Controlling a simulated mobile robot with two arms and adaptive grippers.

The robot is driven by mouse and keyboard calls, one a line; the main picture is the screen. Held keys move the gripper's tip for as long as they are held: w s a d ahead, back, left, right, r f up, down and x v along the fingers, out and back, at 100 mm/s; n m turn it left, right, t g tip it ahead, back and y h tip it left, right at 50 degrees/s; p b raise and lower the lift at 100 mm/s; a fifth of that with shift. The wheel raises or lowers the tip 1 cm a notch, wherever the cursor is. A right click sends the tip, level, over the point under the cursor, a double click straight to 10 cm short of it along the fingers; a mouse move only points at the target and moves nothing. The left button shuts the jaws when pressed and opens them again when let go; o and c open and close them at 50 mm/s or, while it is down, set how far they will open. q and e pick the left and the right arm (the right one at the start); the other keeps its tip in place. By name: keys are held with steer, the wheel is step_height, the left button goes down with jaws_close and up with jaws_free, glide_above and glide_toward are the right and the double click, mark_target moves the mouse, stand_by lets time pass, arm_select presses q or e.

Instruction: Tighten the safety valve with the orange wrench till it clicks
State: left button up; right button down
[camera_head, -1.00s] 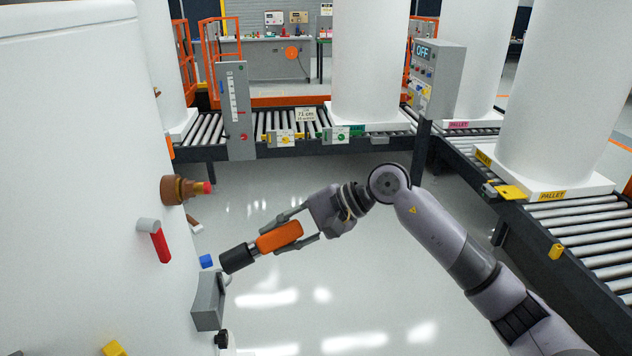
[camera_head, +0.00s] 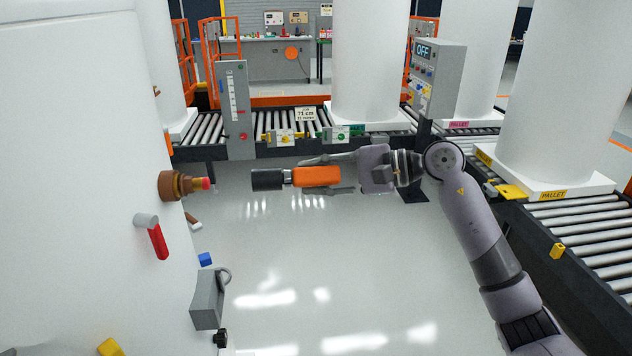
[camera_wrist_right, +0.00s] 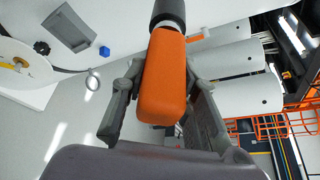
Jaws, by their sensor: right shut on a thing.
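The orange wrench (camera_head: 316,177) has an orange handle and a black socket end. My right gripper (camera_head: 330,175) is shut on its handle and holds it level in mid-air, socket pointing left. The wrench also shows in the right wrist view (camera_wrist_right: 163,78), between the two fingers. The safety valve (camera_head: 184,186) is a brass fitting with a red tip on the white tank (camera_head: 70,150) at the left. The socket is to the right of the valve and apart from it, at nearly the same height in the picture. My left gripper is not in view.
Below the valve, the tank carries a red lever (camera_head: 158,242), a grey box (camera_head: 207,300) and a blue part (camera_head: 205,259). A grey control box (camera_head: 437,75) reads OFF. Roller conveyors (camera_head: 580,235) bound the back and right. Between tank and arm the floor is clear.

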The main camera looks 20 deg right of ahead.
mark_target(285, 179)
steer(key=shift+w+a+r, duration=0.1)
steer(key=shift+w+a, duration=0.15)
steer(key=shift+a, duration=0.65)
steer(key=shift+w+a+f, duration=0.1)
steer(key=shift+w+a, duration=0.2)
steer(key=shift+a, duration=0.65)
steer(key=shift+w+a+r, duration=0.1)
steer(key=shift+w+a, duration=0.15)
steer(key=shift+a, duration=0.65)
steer(key=shift+b, duration=0.3)
steer(key=shift+a, duration=0.1)
